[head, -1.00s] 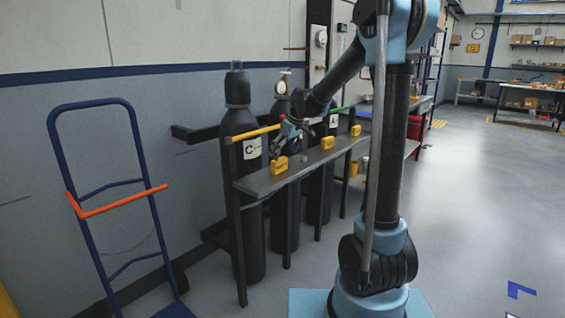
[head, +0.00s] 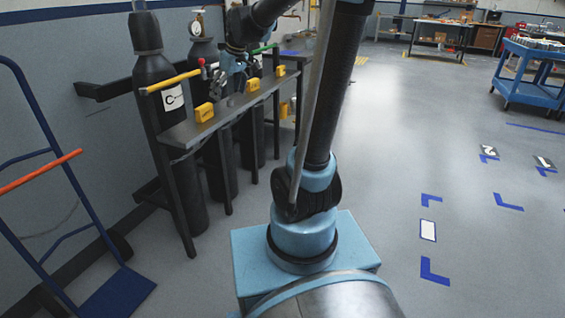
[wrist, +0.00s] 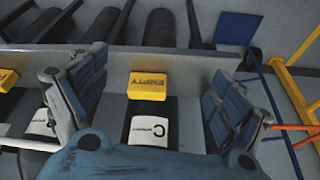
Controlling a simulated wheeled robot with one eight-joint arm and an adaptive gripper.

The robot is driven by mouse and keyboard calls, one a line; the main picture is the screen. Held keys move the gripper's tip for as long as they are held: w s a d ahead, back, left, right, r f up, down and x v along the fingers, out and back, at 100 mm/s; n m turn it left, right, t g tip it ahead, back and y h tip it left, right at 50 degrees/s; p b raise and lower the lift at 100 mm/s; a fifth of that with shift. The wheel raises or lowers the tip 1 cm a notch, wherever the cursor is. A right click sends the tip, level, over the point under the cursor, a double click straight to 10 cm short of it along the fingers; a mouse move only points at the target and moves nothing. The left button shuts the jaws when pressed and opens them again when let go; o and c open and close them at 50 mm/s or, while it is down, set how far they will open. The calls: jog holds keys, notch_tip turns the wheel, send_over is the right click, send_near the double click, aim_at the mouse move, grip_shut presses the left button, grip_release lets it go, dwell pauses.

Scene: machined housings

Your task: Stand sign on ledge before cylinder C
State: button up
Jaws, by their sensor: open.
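A yellow sign (head: 204,112) stands on the grey ledge (head: 190,131) in front of cylinder C (head: 152,75), the black cylinder with a white C label. In the wrist view the sign (wrist: 147,86) bears dark lettering that seems to read EMPTY, with the C label (wrist: 150,130) just beside it. My gripper (head: 222,85) is above the ledge, up and to the right of this sign in the head view. In the wrist view its two fingers are spread wide on either side of the sign, apart from it. Nothing is held.
Two more yellow signs (head: 252,85) (head: 281,70) stand farther along the ledge, before other cylinders. A yellow bar (head: 175,81) crosses cylinder C. A blue hand truck (head: 112,290) with an orange bar stands at left.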

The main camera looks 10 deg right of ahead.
jog(key=s+d+f+m+h, duration=0.1)
jog(key=s+d+f+m, duration=0.1)
jog(key=s+d+f, duration=0.3)
jog(key=s+d+f+m, duration=0.3)
jog(key=s+d+f, duration=0.1)
jog(key=s, duration=1)
jog(key=s+d+f+m+h, duration=0.1)
jog(key=s+d+f+m, duration=0.1)
jog(key=s+d+f, duration=0.3)
jog(key=s+f, duration=0.1)
jog(key=s, duration=0.3)
jog(key=shift+s+d+f+m+g+h, duration=0.3)
jog(key=shift+s+f+m, duration=0.1)
